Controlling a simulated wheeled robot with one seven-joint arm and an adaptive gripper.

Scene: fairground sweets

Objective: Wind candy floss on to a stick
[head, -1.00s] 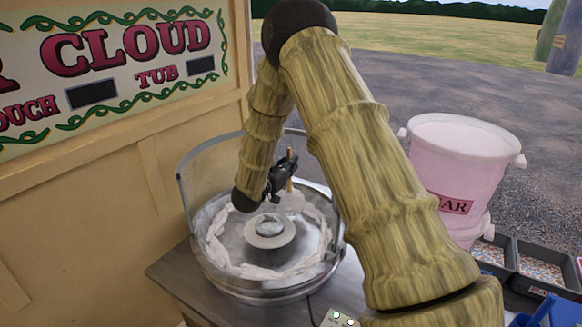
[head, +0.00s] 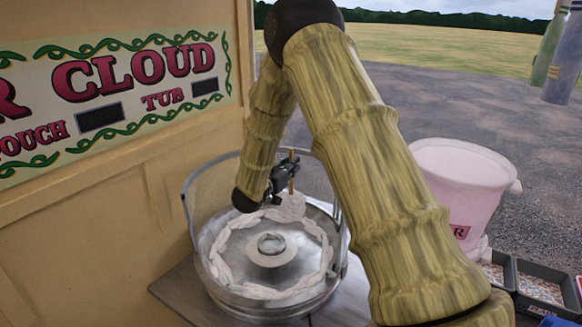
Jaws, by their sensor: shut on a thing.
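The candy floss machine is a round metal bowl (head: 212,281) with a clear guard around its back. A spinner head (head: 271,245) sits at its middle. A whitish ring of candy floss (head: 222,250) lies around the inside of the bowl. My gripper (head: 289,181) is over the bowl's far side, shut on a thin wooden stick (head: 292,158). The stick is about upright, its top showing above the fingers. A pale clump of floss (head: 290,207) is around its lower end, close to the ring's far side. The clump hides the stick's lower tip. My arm hides part of the bowl's back rim.
The bowl stands on a grey table (head: 181,287) against a cream stall wall (head: 90,230) with a sign (head: 110,95). A pink tub (head: 462,180) and dark trays (head: 540,286) stand at the right.

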